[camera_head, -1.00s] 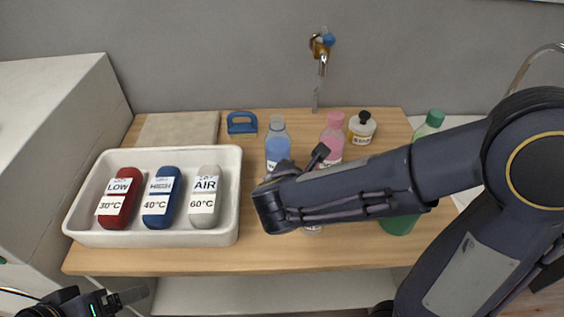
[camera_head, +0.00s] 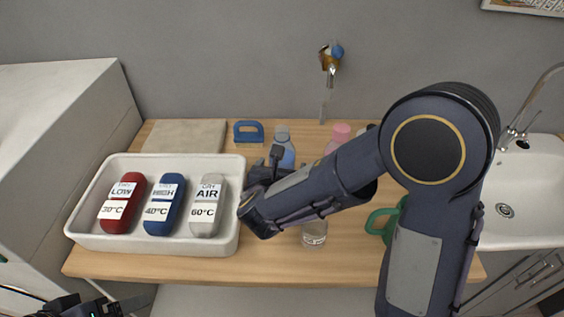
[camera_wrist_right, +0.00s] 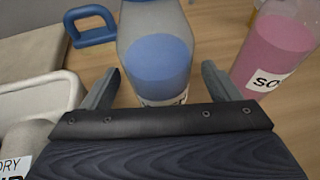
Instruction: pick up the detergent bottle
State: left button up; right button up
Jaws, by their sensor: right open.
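A clear bottle with blue liquid (camera_head: 284,136) stands at the back middle of the wooden counter, partly hidden by my right gripper (camera_head: 272,160). In the right wrist view this blue bottle (camera_wrist_right: 158,62) stands upright between the open fingers of my right gripper (camera_wrist_right: 160,72); its label is mostly cut off. A pink bottle (camera_wrist_right: 277,48) with a label starting "SO" stands to its right. A green bottle with a handle (camera_head: 379,223) is largely hidden behind my right arm. I cannot read which bottle is the detergent. My left gripper (camera_head: 125,304) is at the lower left, away from the bottles.
A white tray (camera_head: 150,243) holds red, blue and grey labelled blocks at left. A clear jar (camera_head: 314,234) stands near the front. A sink (camera_head: 520,205) is at right.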

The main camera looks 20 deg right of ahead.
jog(key=shift+x, duration=1.05)
jog(key=shift+s, duration=0.1)
jog(key=shift+c, duration=0.2)
jog(key=c, duration=1.3)
jog(key=shift+o, duration=0.2)
